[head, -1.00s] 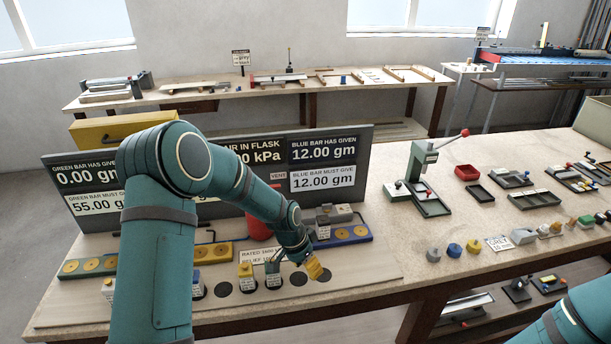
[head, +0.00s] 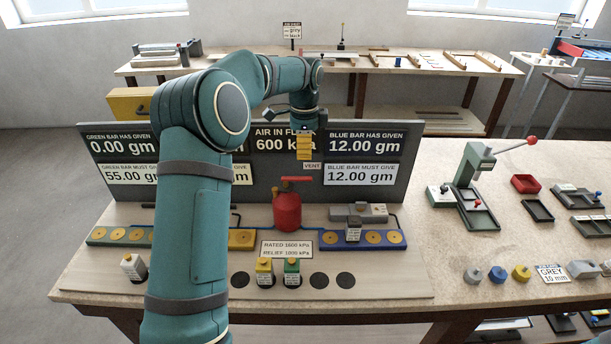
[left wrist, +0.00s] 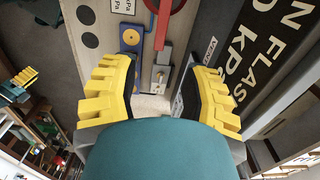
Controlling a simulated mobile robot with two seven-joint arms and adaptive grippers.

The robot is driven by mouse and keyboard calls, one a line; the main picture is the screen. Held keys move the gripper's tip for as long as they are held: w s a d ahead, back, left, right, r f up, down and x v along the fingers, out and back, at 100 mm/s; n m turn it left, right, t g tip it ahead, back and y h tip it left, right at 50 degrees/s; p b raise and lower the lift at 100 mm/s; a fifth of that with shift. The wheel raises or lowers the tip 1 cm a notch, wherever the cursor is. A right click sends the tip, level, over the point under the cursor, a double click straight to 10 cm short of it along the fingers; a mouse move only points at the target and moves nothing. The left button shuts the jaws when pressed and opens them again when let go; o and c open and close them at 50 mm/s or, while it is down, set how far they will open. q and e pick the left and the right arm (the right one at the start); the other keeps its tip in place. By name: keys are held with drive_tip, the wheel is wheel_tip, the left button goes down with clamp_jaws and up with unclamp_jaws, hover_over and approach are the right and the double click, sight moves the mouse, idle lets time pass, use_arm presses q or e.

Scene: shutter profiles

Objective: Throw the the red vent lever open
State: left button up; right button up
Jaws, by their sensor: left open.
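The red vent lever (head: 297,180) is a short bar on top of the red flask (head: 287,212), in front of the display board under the small VENT label (head: 312,166). My left gripper (head: 304,147) hangs pointing down above the lever, apart from it, in front of the board. In the left wrist view the yellow fingers (left wrist: 160,95) are wide apart with nothing between them.
The display board (head: 262,190) stands behind the flask. The blue bar (head: 373,238) and a grey block (head: 358,212) are to its right. A rating card (head: 287,249) and labelled weights (head: 264,270) stand in front. A press (head: 475,190) stands further right.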

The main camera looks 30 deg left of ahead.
sight(305, 178)
use_arm(q)
wheel_tip(305, 178, down, 9)
drive_tip(key=shift+f, duration=0.15)
idle(0.4)
clamp_jaws()
